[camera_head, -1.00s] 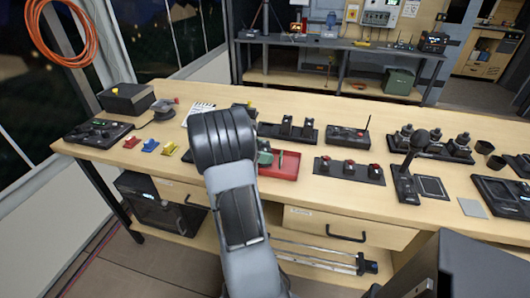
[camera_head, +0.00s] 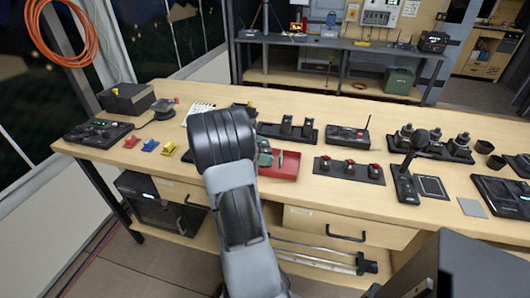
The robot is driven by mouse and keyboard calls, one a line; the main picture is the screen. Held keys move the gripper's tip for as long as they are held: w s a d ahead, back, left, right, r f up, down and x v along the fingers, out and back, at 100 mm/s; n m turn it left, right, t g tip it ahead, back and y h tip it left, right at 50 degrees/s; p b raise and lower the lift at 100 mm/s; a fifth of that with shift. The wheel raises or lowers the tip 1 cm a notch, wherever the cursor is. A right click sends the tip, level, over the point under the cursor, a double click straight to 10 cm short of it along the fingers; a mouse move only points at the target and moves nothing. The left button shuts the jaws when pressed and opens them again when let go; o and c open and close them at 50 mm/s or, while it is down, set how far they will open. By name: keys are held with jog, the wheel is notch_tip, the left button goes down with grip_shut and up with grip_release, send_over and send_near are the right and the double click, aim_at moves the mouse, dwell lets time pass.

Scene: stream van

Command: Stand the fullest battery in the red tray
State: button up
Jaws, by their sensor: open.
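The red tray (camera_head: 288,168) lies on the wooden workbench, just right of my arm's upper end. Its left part is hidden behind my arm. A small green item (camera_head: 279,159) shows in the tray, and a larger dull green shape (camera_head: 265,156) stands at its left by my arm. I cannot tell whether either is a battery. No battery charge level can be read at this size. My gripper is hidden behind my own arm.
A black holder (camera_head: 288,132) with upright dark items stands behind the tray. A black panel with red-topped parts (camera_head: 349,169) lies to its right. Yellow and blue pieces (camera_head: 150,145) lie left of my arm. The front middle bench strip is mostly clear.

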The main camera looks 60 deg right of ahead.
jog(key=v, duration=1.1)
jog(key=s+a+m+t+y, duration=0.2)
jog(key=a+t+y, duration=0.1)
jog(key=a, duration=0.7)
jog(key=s+a+f+m+t+y, duration=0.1)
jog(key=s+a+m+t+y, duration=0.1)
jog(key=a+t, duration=0.4)
jog(key=s+a+f+m+t+y, duration=0.1)
jog(key=a+m+t+y, duration=0.3)
jog(key=a, duration=1.2)
jog(key=shift+s+f+t, duration=0.25)
jog(key=shift+s+t, duration=0.05)
jog(key=shift+s, duration=0.1)
notch_tip(320, 180, up, 7)
jog(key=p, duration=0.6)
jog(key=shift+f, duration=0.1)
